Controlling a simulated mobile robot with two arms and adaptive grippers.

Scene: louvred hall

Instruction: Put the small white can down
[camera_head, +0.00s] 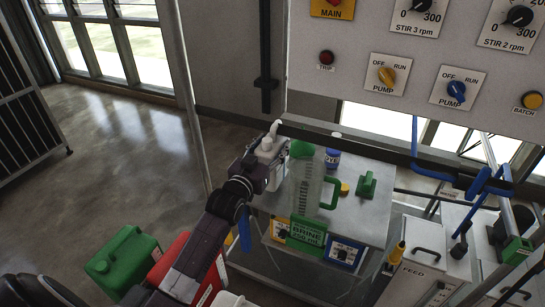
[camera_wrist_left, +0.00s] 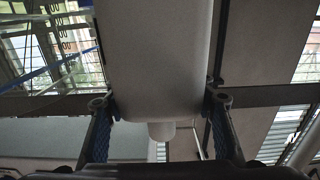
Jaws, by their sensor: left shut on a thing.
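The small white can (camera_head: 267,149) is in my left gripper (camera_head: 261,166) at the left back part of the grey table (camera_head: 366,222). The fingers close on its two sides. In the left wrist view the can (camera_wrist_left: 158,60) fills the upper middle, with its narrow neck showing below, between the fingers of the left gripper (camera_wrist_left: 160,110). I cannot tell whether the can touches the table top. My right gripper is not in view.
A clear jug (camera_head: 308,187) with a green lid and handle stands close right of the can. A blue-labelled bottle (camera_head: 332,158), a yellow cap (camera_head: 345,189) and a green piece (camera_head: 367,185) are farther right. A control panel (camera_head: 400,95) hangs above. Green and red canisters (camera_head: 122,262) stand lower left.

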